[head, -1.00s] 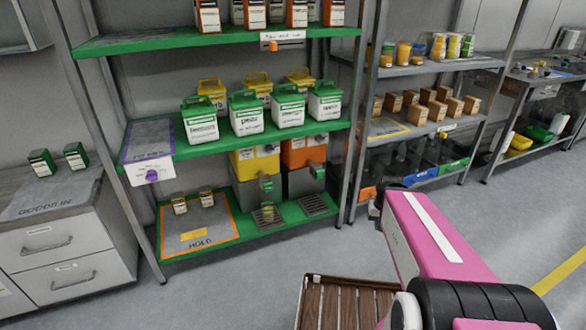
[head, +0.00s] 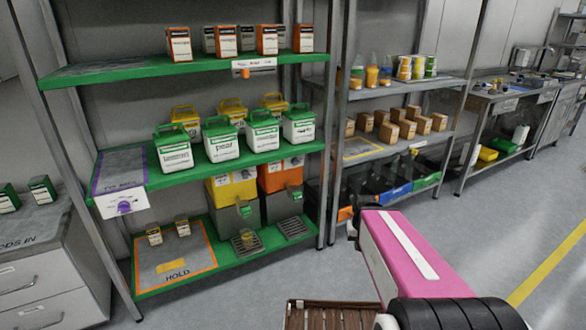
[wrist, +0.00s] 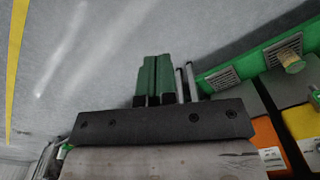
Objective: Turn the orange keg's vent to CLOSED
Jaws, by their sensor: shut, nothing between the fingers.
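The orange keg (head: 280,176) stands on the bottom level of the green shelf, right of the yellow keg (head: 231,188). It has a grey lower part and a green tap at its front. Its vent is too small to make out. In the wrist view the orange keg (wrist: 267,138) shows at the lower right, with the picture turned over. My gripper (wrist: 155,62) has green fingers, shut together and empty, over the grey floor and apart from the keg. In the head view the gripper is out of sight; only my pink arm shows.
Drip trays (head: 294,228) lie before the kegs, one holding a small jar (head: 247,236). The HOLD area (head: 172,274) is left of them. Several green-topped containers stand on the level above the kegs. A steel post (head: 327,150) is right of the orange keg. The floor in front is open.

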